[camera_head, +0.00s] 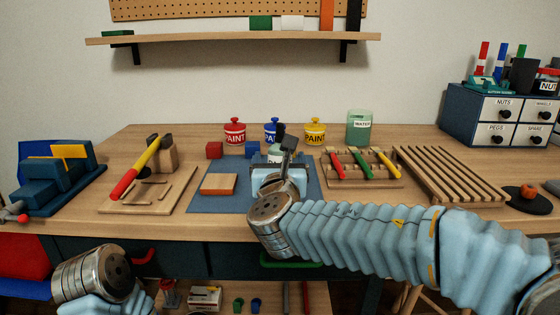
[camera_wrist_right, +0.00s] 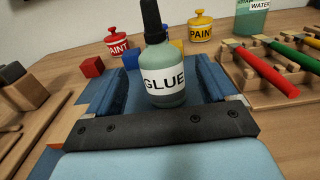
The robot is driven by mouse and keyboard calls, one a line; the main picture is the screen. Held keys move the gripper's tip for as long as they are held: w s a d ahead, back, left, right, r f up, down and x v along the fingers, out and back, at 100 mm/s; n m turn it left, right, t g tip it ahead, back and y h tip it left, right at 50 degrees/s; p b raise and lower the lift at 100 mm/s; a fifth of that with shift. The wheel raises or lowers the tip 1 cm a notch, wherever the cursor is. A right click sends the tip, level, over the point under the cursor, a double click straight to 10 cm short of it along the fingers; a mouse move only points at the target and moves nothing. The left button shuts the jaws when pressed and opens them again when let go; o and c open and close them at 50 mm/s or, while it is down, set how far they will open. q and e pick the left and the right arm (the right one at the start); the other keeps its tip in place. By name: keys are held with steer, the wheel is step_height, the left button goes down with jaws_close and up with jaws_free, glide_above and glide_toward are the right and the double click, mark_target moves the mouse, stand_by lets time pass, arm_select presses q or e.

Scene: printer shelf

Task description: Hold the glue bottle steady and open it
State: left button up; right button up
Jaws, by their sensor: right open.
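The glue bottle (camera_wrist_right: 165,82) stands upright on the blue mat. It is green with a white GLUE label and a black cap (camera_wrist_right: 152,18), which is on the bottle. My right gripper (camera_wrist_right: 163,66) is open, with one finger on each side of the bottle. Gaps show between fingers and bottle, so it is not clamped. In the head view my right gripper (camera_head: 277,165) reaches over the mat and hides most of the bottle. Only a metal joint of my left arm shows, low at the left in front of the table; the left gripper is out of sight.
Red (camera_head: 235,133), blue and yellow (camera_head: 315,131) paint pots and a green water container (camera_head: 360,128) stand behind. A rack (camera_head: 362,181) with coloured-handled tools is right. A hammer (camera_head: 136,172) lies left.

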mark_target(279, 141)
steer(key=w, duration=0.3)
steer(key=w+p, duration=0.1)
steer(key=w, duration=0.1)
steer(key=shift+w+d+f, duration=0.1)
steer(key=shift+w+f, duration=0.1)
steer(key=shift+w, duration=0.2)
steer(key=c, duration=1.1)
steer(key=shift+c, duration=0.3)
steer(key=shift+r, duration=0.1)
steer(key=shift+r, duration=0.3)
steer(key=r, duration=0.2)
steer(key=r+p, duration=0.1)
steer(key=shift+s+r, duration=0.1)
steer(key=shift+s, duration=0.15)
steer(key=s+a+r, duration=0.4)
steer(key=s+r, duration=0.5)
steer(key=s, duration=0.3)
steer(key=shift+s+a, duration=0.4)
